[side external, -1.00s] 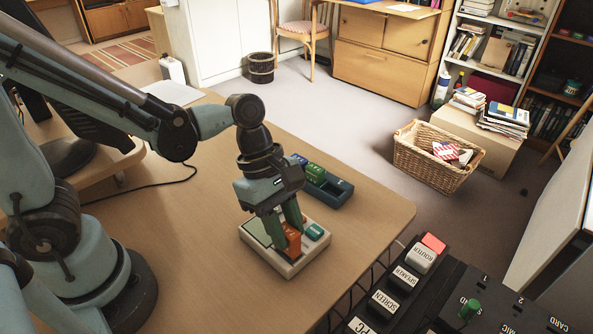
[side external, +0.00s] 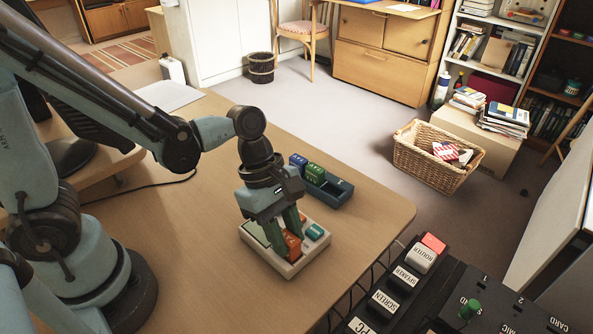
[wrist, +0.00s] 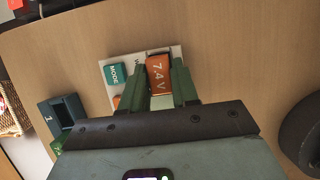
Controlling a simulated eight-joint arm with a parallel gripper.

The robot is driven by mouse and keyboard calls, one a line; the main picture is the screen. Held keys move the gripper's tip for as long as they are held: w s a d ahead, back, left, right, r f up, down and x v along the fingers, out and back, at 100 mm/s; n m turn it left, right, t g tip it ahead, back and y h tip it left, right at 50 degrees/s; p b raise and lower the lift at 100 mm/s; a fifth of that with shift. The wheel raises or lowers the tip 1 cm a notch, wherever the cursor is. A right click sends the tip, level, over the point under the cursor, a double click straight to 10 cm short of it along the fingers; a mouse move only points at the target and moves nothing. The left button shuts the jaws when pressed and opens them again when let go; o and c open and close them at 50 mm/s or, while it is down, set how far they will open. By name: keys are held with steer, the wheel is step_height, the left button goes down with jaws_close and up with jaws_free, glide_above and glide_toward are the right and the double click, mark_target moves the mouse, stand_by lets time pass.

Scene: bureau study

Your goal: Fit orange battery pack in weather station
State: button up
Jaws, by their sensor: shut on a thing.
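The orange battery pack (side external: 292,247) is held upright between the green fingers of my gripper (side external: 292,232). In the wrist view the pack (wrist: 159,75) shows "7.4 V" on its face, with a finger on each side. The weather station (side external: 287,268) is a pale, shallow box on the desk. The pack is low at the station, its lower part hidden, so I cannot tell how deep it sits.
A dark blue tray (side external: 337,190) behind the station holds a green pack (side external: 315,171) and a blue pack (side external: 298,160). The desk (side external: 205,240) is clear left of the station. A black panel with labelled switches (side external: 404,278) stands at the front right.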

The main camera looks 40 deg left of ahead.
mark_target(285, 235)
steer(key=shift+f, duration=0.2)
steer(key=o, duration=1.3)
steer(key=shift+c, duration=0.2)
steer(key=shift+r, duration=0.1)
steer(key=shift+r, duration=3.45)
